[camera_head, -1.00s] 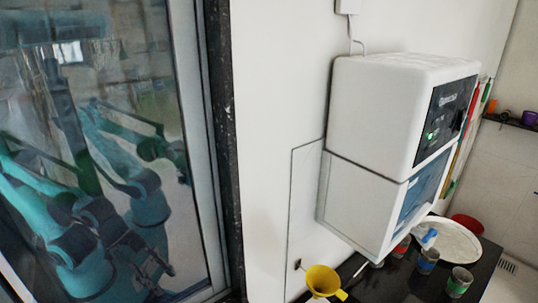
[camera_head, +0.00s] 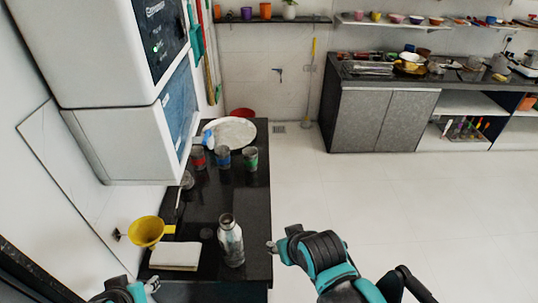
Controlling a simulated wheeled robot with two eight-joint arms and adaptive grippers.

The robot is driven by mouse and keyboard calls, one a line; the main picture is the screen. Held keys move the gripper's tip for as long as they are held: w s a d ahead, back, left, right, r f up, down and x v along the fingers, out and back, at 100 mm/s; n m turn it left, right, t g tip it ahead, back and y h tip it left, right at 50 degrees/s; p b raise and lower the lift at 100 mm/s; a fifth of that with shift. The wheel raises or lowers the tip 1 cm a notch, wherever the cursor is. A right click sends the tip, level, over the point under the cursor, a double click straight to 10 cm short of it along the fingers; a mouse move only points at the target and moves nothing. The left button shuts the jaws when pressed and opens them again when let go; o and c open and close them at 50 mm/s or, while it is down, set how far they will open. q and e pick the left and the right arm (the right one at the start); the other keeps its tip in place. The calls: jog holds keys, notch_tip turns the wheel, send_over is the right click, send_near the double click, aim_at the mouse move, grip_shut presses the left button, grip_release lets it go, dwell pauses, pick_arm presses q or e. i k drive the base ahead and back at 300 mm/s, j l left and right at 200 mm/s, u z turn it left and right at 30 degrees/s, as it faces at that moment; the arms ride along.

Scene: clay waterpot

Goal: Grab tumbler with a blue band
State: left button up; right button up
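The tumbler with a blue band (camera_head: 223,158) stands upright on the black counter (camera_head: 205,205). It is the middle one of three similar grey tumblers, between one with a red band (camera_head: 198,158) and one with a green band (camera_head: 250,159). My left gripper (camera_head: 152,284) shows at the bottom left, near the counter's front edge and well short of the tumblers. My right gripper (camera_head: 273,248) is at the counter's right edge, beside the metal bottle and apart from the tumblers. Both fingertips are too small to tell open from shut.
A metal bottle (camera_head: 230,241), a white pad (camera_head: 175,256) and a yellow funnel (camera_head: 146,231) occupy the near counter. A large plate (camera_head: 236,131) lies behind the tumblers. A white wall unit (camera_head: 110,60) overhangs the left. Open floor (camera_head: 400,195) lies to the right.

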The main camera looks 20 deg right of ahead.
aim_at(222, 152)
jog(key=z, duration=0.25)
jog(key=l, duration=1.1)
jog(key=i+l, duration=0.1)
jog(key=l, duration=0.25)
jog(key=i+l+u, duration=0.15)
jog(key=l, duration=0.6)
jog(key=i+l+u, duration=0.1)
jog(key=l, duration=0.3)
jog(key=i+l+u, duration=0.1)
jog(key=i, duration=0.3)
jog(key=i+l, duration=0.3)
jog(key=i, duration=0.15)
jog(key=i+l+u, duration=0.15)
jog(key=i, duration=0.25)
jog(key=i+j, duration=0.15)
jog(key=i, duration=0.3)
